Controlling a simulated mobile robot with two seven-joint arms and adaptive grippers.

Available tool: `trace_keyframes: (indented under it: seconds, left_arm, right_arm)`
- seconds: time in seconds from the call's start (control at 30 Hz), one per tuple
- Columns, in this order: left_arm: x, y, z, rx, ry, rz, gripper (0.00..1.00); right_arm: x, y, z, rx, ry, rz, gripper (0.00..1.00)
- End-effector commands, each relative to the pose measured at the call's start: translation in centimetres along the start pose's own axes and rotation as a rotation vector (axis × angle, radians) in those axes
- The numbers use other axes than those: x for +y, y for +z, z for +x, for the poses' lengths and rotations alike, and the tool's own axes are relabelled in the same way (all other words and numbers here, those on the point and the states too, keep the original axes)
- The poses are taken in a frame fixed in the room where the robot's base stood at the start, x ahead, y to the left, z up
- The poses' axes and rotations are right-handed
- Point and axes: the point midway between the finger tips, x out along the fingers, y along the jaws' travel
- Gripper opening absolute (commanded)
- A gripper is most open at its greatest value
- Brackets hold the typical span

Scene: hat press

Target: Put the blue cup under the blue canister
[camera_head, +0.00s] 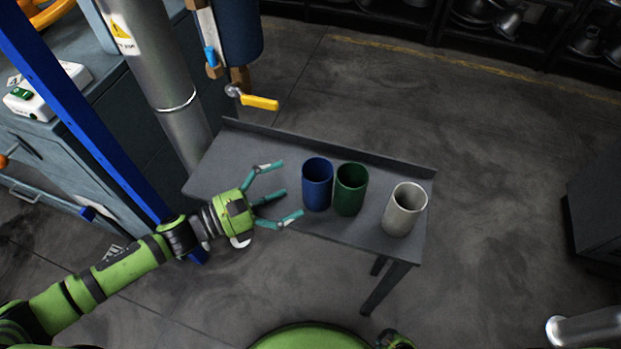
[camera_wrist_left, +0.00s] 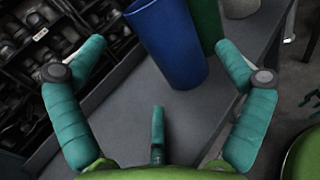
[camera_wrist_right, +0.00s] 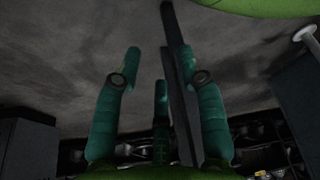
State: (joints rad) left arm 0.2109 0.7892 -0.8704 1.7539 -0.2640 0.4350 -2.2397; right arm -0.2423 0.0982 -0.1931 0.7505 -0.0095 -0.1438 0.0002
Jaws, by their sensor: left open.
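The blue cup (camera_head: 317,186) stands upright on the grey table, with the green and white cups to its right. The blue canister (camera_head: 240,32) hangs at the top, above the table's far left end, with a yellow-handled valve (camera_head: 258,102) below it. My left gripper (camera_head: 285,192) is open and empty, just left of the blue cup and pointing at it. In the left wrist view, the blue cup (camera_wrist_left: 170,42) is ahead of the spread fingers, not between them. My right gripper shows in its own wrist view (camera_wrist_right: 160,70), with its fingers apart and nothing between them.
The green cup (camera_head: 351,190) stands close beside the blue cup. The white cup (camera_head: 404,210) is near the right end of the table (camera_head: 220,172). A raised lip runs along the table's far edge. A grey pipe (camera_head: 160,70) and blue post (camera_head: 75,110) stand left. The table's left part is clear.

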Motion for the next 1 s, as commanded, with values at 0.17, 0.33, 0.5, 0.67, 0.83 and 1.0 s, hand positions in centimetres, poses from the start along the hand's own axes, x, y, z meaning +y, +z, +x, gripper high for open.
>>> trace_keyframes:
  seconds: [0.17, 0.33, 0.5, 0.67, 0.83, 1.0]
  left_arm:
    - [0.1, 0.3, 1.9, -0.002, 0.001, 0.001, 1.00]
    - [0.0, 0.8, 4.4, -0.004, -0.001, 0.003, 1.00]
    - [-0.1, 0.6, 6.4, -0.002, -0.001, 0.003, 1.00]
    - [-0.1, 0.5, 6.8, 0.000, 0.000, 0.004, 1.00]
    - [-0.1, 0.5, 6.7, -0.001, -0.001, 0.004, 0.84]
    - [-0.1, 0.5, 6.7, -0.001, -0.001, 0.004, 0.43]
  right_arm:
    - [1.0, 0.1, -0.5, -0.009, 0.012, -0.004, 0.40]
    - [-0.6, 1.5, -1.3, -0.046, -0.009, 0.002, 0.40]
    - [-1.7, 3.4, -1.7, -0.084, -0.024, 0.003, 0.40]
    - [-1.9, 4.0, -1.8, -0.092, -0.026, 0.003, 0.40]
    - [-1.8, 3.7, -1.7, -0.088, -0.024, 0.003, 0.40]
    - [-1.4, 3.1, -1.6, -0.079, -0.019, 0.002, 0.40]
